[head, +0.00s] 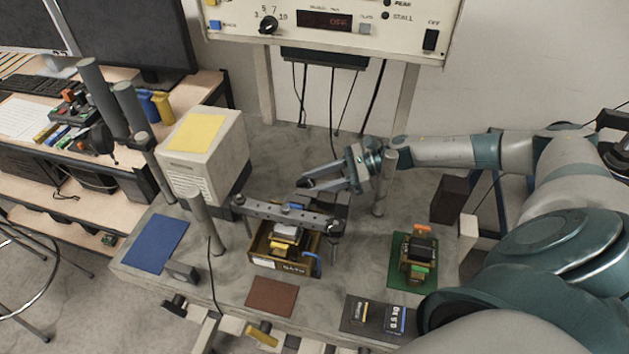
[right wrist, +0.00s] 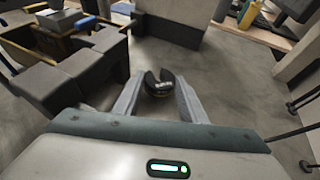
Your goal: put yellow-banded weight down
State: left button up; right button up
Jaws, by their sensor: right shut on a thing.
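My right gripper (head: 312,184) is over the grey bench behind the lever beam (head: 290,211), its fingers pointing left. In the right wrist view its fingers (right wrist: 158,95) are closed on a dark, round slotted weight (right wrist: 158,76). A little yellow shows low on this weight, and its pale lettering is too small to read. My left gripper is not in view.
A wooden box (head: 262,262) with parts stands below the beam. Around it are a blue mat (head: 155,243), a brown mat (head: 272,297), a green mat (head: 398,272) bearing a coil, and a dark labelled pad (head: 375,328). A white case (head: 205,145) and posts stand left.

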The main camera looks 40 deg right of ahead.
jog(key=shift+f, duration=0.3)
jog(key=shift+f+b, duration=0.2)
jog(key=shift+b, duration=0.1)
jog(key=o, duration=1.1)
jog(key=shift+c, duration=0.2)
jog(key=shift+r, duration=0.15)
